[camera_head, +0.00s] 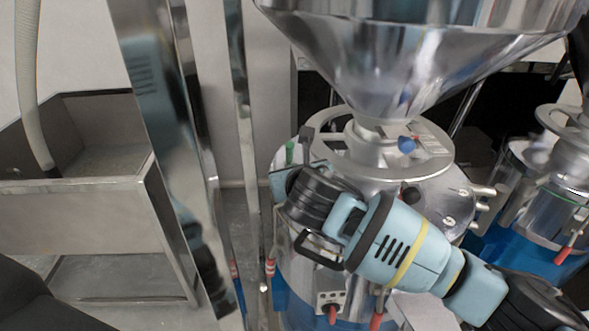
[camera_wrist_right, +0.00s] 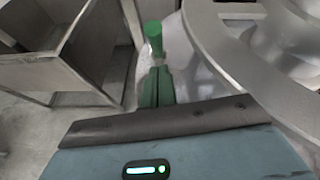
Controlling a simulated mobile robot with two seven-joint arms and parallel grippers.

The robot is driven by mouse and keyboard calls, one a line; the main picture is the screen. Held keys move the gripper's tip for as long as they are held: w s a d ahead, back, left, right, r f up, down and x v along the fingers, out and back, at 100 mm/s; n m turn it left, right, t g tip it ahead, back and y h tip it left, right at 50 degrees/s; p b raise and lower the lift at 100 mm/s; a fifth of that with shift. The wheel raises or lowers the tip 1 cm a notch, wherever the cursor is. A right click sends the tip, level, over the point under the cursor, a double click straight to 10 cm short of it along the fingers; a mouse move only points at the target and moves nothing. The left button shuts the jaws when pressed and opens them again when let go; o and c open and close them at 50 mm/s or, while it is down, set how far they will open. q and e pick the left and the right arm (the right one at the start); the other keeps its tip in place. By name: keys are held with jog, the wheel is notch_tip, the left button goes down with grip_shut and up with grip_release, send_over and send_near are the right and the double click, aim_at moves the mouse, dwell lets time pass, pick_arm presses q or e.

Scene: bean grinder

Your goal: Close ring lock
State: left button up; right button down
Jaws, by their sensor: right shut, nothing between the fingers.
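The grinder (camera_head: 432,183) stands under a large steel funnel (camera_head: 385,55), with a flat silver ring (camera_head: 330,158) around its top. The ring also fills the right of the right wrist view (camera_wrist_right: 235,85). A green-capped handle shows at the ring's left side (camera_head: 290,152) and, in the right wrist view, just beyond my fingertips (camera_wrist_right: 153,33). My right gripper (camera_wrist_right: 157,88) is shut and empty, its fingers pointing at this green handle. I cannot tell whether they touch it. In the head view my right arm crosses the grinder's front and hides part of it. My left gripper is out of view.
A blue ball-ended knob (camera_head: 407,144) sits at the funnel's neck. Steel posts (camera_head: 180,130) stand close left of the grinder. A steel bin (camera_head: 80,205) is further left, with a hose (camera_head: 28,80) into it. A second similar machine (camera_head: 560,160) stands at the right.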

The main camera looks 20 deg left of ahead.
jog(key=v, duration=0.7)
jog(key=shift+s, duration=0.3)
jog(key=shift+d, duration=0.15)
